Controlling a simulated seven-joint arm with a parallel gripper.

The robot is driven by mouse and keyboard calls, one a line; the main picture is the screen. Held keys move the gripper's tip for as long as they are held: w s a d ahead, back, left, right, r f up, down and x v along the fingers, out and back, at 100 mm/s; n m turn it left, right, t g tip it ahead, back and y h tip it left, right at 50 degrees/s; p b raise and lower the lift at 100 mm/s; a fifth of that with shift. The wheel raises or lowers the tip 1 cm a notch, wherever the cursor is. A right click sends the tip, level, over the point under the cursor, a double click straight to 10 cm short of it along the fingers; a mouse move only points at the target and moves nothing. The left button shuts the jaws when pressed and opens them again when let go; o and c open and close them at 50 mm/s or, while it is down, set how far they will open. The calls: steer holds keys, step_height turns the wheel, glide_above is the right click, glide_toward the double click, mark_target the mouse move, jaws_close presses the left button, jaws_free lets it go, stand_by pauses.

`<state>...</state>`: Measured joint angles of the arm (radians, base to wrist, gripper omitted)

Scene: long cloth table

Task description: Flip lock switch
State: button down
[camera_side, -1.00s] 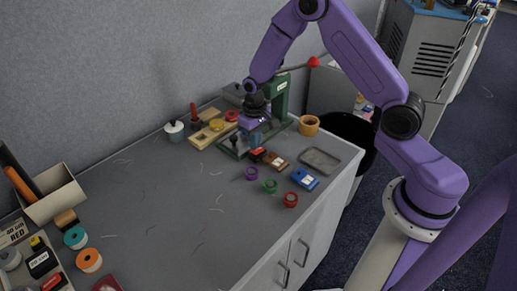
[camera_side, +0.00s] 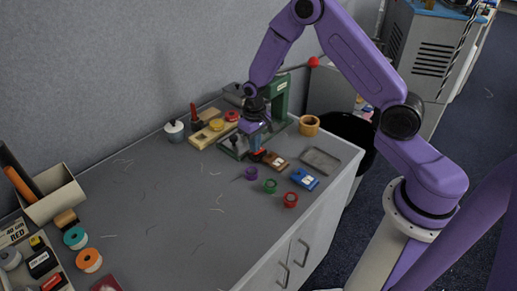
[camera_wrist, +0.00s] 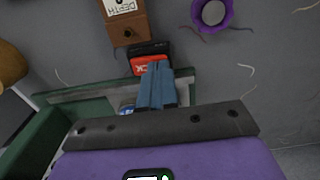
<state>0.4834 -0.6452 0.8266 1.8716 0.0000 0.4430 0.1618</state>
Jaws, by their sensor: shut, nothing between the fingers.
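The lock switch is a small black block with a red rocker (camera_wrist: 148,63) carrying white letters, partly hidden in the wrist view. It sits at the front edge of the green press (camera_side: 281,97); in the side view its red top (camera_side: 259,154) shows beside my fingers. My gripper (camera_wrist: 158,66) is shut and empty. Its blue-grey fingertips overlap the right part of the red rocker in the wrist view. I cannot tell whether they touch it. In the side view my gripper (camera_side: 254,147) points down at the press base.
A brown block labelled DEPTH (camera_wrist: 125,25) stands next to the switch. A grey tray (camera_side: 320,160) is to the right. The table's left middle is mostly clear.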

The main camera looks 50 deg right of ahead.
steer(key=shift+f, duration=0.3)
steer(key=shift+r, duration=3.55)
steer(key=s+a+r+n, duration=0.4)
steer(key=s+r, duration=0.2)
steer(key=s, duration=0.5)
steer(key=s+a+r+n, duration=0.5)
steer(key=s+r, duration=0.1)
steer(key=s, duration=0.5)
steer(key=s+d+r+n, duration=0.2)
steer(key=s+d+n, duration=0.1)
steer(key=s, duration=0.7)
steer(key=shift+d+n, duration=0.25)
steer(key=shift+n, duration=0.05)
